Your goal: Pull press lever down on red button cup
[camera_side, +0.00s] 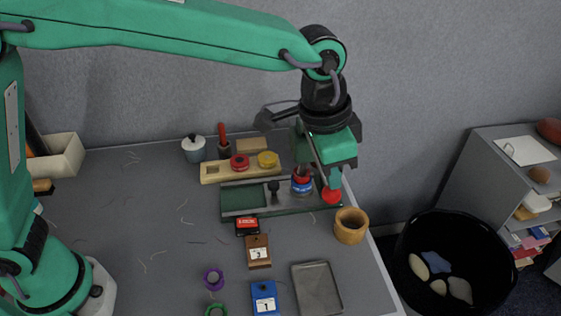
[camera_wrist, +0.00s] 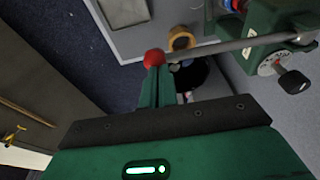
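The green press has a long base plate (camera_side: 290,209) on the table. A cup with a red top and a blue-and-white body (camera_side: 301,184) sits on its right part; its upper part is partly hidden by the lever. The grey lever rod slopes down to a red ball knob (camera_side: 331,195), low beside the base's right end. In the wrist view the knob (camera_wrist: 154,58) is at the rod's left end. My gripper (camera_side: 333,183) is directly above the knob. Its green fingers (camera_wrist: 155,75) are close together, tips at the knob, seemingly touching it from above.
A wooden holder (camera_side: 215,174) with red and yellow discs is behind the press. A grey tray (camera_side: 317,288) lies in front. A black bin (camera_side: 410,250) stands beyond the table's right edge.

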